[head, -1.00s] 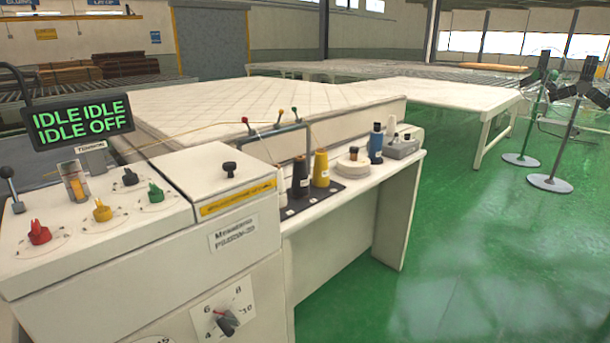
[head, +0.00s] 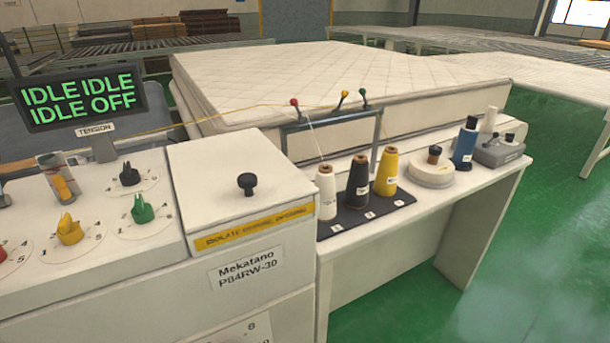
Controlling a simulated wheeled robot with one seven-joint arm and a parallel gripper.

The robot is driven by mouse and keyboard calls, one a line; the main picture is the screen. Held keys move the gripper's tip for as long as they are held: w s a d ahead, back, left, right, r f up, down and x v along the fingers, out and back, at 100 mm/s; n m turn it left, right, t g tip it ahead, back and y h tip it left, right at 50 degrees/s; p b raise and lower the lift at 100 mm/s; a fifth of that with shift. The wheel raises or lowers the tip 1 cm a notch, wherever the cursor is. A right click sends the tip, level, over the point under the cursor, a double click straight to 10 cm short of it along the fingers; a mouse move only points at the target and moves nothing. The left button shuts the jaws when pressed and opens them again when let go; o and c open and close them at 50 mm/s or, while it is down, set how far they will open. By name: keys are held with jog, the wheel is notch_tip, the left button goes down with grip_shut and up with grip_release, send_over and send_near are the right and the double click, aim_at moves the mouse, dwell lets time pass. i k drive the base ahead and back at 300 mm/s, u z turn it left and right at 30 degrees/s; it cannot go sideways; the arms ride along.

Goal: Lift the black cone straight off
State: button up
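The black cone (head: 357,182) stands upright on a dark mat (head: 352,221) on the white side table, in the head view. It sits between a white cone (head: 326,192) on its left and a yellow cone (head: 386,172) on its right. A metal thread stand (head: 333,117) with red, yellow and green knobs rises just behind the cones. A pale thread runs from the stand down to the white cone. My gripper is not in view.
A mattress (head: 350,75) lies behind. Green floor is clear at right.

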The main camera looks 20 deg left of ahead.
aim_at(356, 193)
jog(key=u, duration=0.4)
jog(key=i, duration=0.85)
jog(key=u, duration=0.4)
